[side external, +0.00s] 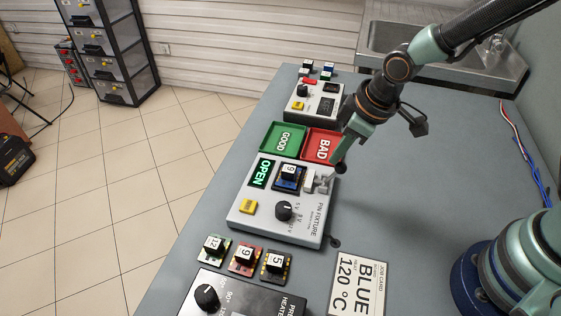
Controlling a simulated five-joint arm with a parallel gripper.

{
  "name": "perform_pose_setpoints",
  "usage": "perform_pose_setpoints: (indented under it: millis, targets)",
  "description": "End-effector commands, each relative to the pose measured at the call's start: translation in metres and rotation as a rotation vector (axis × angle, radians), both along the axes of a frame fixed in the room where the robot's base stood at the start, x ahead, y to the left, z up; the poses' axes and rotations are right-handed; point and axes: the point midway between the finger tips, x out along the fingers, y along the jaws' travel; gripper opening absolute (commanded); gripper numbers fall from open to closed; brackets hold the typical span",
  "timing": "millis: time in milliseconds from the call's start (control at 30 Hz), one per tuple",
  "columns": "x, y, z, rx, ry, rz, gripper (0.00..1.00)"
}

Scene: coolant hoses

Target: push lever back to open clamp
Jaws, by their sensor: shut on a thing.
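The pin fixture (266,225) is a light grey box on the bench, with a lit green OPEN display (263,173) at its far left. A dark blue board with a block marked 9 (288,173) sits on it. The pale metal clamp lever (318,183) stands at the fixture's right edge, beside the board. My gripper (338,168) reaches down to the lever from the upper right. Its jaws are shut on the lever; the fingertips are small and partly hidden here.
Green GOOD (267,142) and red BAD (336,149) trays lie just behind the fixture. Another grey device (305,108) stands farther back. In front are several small boards, a black heater box (240,298) and a job card (358,286). The bench's right middle is clear.

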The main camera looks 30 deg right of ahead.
Motion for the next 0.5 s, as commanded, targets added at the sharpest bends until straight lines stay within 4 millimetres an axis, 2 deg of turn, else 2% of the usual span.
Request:
perform_pose_setpoints:
  millis: [67,233,500]
  targets:
    - [0.002,0.002,0.002,-0.005,0.015,-0.001,0.0]
    - [0.027,0.017,0.021,0.009,-0.011,0.004,0.0]
    - [0.006,-0.001,0.043,0.005,-0.021,-0.002,0.0]
